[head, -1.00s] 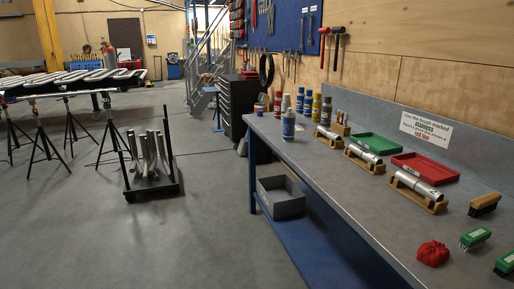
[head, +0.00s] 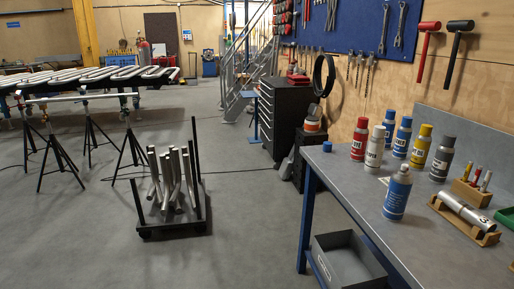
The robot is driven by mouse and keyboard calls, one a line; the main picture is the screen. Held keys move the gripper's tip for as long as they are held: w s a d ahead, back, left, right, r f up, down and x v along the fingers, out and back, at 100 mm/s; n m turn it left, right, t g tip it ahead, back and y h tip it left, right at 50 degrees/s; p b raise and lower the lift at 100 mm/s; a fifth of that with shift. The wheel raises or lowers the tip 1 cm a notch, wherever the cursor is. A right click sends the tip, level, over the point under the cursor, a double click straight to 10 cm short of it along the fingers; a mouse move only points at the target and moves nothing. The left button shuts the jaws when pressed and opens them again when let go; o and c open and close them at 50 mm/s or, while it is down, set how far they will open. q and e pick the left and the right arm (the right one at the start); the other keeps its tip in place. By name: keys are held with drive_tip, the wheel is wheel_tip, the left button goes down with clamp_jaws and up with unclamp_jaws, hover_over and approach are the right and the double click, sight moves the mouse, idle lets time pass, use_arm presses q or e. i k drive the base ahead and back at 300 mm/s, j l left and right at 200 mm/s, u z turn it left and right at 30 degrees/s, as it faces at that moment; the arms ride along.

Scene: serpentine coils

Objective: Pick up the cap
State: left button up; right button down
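A small blue cap (head: 327,146) sits on the far left corner of the grey workbench (head: 345,176), close to the edge. A blue and white spray can (head: 397,192) stands apart in front of the other cans, to the right of the cap; its top looks white, with no blue cap on it. Neither of my grippers is in view.
Several cans, including a red one (head: 360,139) and a yellow one (head: 420,147), stand behind. A tube on a wooden cradle (head: 466,218) lies to the right. A grey bin (head: 347,262) is below the bench. A cart with pipes (head: 171,190) stands on the floor left, with open floor between.

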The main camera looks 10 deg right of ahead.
sight(327, 147)
drive_tip(key=i+z, duration=0.4)
drive_tip(key=i+j+z, duration=0.25)
drive_tip(key=i+z, duration=0.2)
drive_tip(key=i+j+z, duration=0.4)
drive_tip(key=i+l, duration=0.05)
